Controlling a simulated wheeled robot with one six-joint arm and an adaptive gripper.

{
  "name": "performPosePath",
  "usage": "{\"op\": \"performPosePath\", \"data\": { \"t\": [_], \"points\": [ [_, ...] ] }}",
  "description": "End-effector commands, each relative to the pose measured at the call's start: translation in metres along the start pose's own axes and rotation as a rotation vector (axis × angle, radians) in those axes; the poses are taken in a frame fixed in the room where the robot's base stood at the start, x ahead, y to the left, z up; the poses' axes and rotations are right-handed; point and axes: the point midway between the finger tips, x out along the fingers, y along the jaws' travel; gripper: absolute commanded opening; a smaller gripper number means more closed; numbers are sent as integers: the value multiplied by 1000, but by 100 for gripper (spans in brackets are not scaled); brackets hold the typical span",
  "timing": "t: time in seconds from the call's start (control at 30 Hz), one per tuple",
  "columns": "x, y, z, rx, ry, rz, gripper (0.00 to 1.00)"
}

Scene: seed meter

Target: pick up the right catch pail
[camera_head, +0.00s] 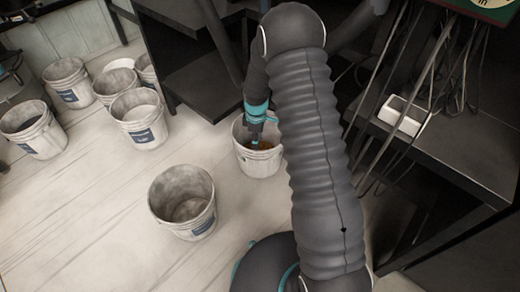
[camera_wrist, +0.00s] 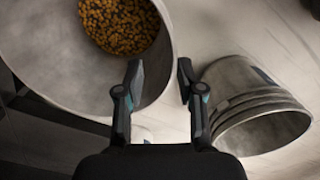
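A pale grey pail holding orange-brown seeds, the right catch pail in the picture (camera_head: 262,165), stands on the floor, partly hidden by my arm. It also shows in the wrist view (camera_wrist: 60,75), with seeds in its bottom. My gripper (camera_head: 255,140) points down at this pail's rim. In the wrist view my gripper (camera_wrist: 160,78) has its fingers apart, the left one overlapping the pail and the right one just outside its wall. I cannot tell whether either finger touches the wall. An empty pail (camera_head: 185,222) stands to the left and nearer; a tipped-looking empty pail (camera_wrist: 255,110) shows at right in the wrist view.
Several more pails (camera_head: 140,118) stand on the floor at the upper left. A dark shelf frame (camera_head: 200,85) stands behind the seed pail. A dark bench (camera_head: 470,150) with hanging cables and a white box (camera_head: 400,118) is at right. The floor at lower left is clear.

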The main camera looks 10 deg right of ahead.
Motion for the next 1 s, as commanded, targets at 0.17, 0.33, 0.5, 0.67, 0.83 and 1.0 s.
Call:
{"op": "performPosePath", "data": {
  "t": [0.17,0.33,0.5,0.67,0.83,1.0],
  "points": [
    [33,-1,0,0,-1,-3,38],
    [48,-1,0,0,-1,-1,38],
    [54,-2,-1,0,0,-1,38],
    [71,-6,-4,0,-1,-3,38],
    [94,-9,-6,0,-1,-2,38],
    [102,-8,-6,1,0,1,38]
  ]
}}
